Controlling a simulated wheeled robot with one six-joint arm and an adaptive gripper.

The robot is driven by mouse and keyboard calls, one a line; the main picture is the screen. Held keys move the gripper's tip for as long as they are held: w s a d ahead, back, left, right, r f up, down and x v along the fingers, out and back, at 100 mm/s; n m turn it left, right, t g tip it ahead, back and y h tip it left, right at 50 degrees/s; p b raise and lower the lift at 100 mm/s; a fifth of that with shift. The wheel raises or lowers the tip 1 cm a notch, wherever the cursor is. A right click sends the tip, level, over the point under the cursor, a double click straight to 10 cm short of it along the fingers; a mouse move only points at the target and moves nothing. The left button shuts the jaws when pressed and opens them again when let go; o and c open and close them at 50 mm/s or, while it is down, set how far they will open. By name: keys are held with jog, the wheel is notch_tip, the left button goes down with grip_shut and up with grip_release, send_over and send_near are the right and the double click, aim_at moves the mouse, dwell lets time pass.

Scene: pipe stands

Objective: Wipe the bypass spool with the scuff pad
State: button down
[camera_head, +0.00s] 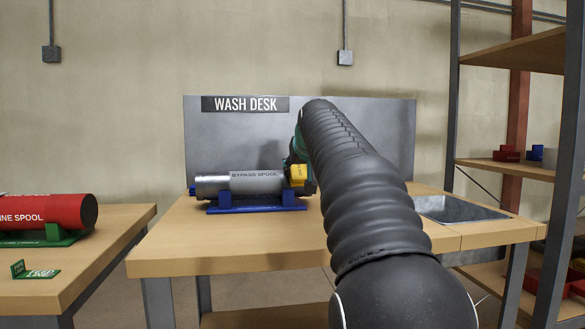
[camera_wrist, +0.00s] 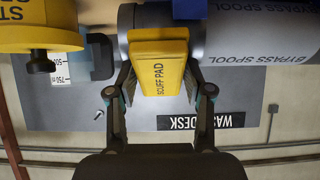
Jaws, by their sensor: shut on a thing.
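The bypass spool (camera_head: 240,183) is a grey cylinder with a bright metal left end, lying level on a blue cradle (camera_head: 262,207) on the wash desk. It also shows, upside down, along the top of the wrist view (camera_wrist: 250,38). The yellow scuff pad (camera_wrist: 158,65) is between the two fingers of my gripper (camera_wrist: 159,88), which is shut on it. In the head view the pad (camera_head: 298,174) is at the spool's right end. It overlaps the spool in both views; I cannot tell whether they touch. My arm hides part of the gripper in the head view.
A yellow object with a dark knob (camera_wrist: 40,25) and a clear container with volume marks (camera_wrist: 62,70) are near the gripper. A sink (camera_head: 455,209) is at the desk's right. A red spool (camera_head: 55,215) lies on the left table. The desk's front left is clear.

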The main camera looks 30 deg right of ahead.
jog(key=shift+s+d+f, duration=0.1)
jog(key=shift+d, duration=0.35)
jog(key=shift+w+a, duration=0.2)
jog(key=shift+a, duration=0.55)
jog(key=shift+w+a, duration=0.2)
jog(key=shift+a, duration=0.5)
jog(key=shift+s+d+p, duration=0.2)
jog(key=shift+d, duration=0.55)
jog(key=shift+s+d+p, duration=0.15)
jog(key=shift+d, duration=0.55)
jog(key=shift+s+a+r+p, duration=0.2)
jog(key=shift+s+r+p, duration=0.3)
jog(key=shift+r, duration=0.35)
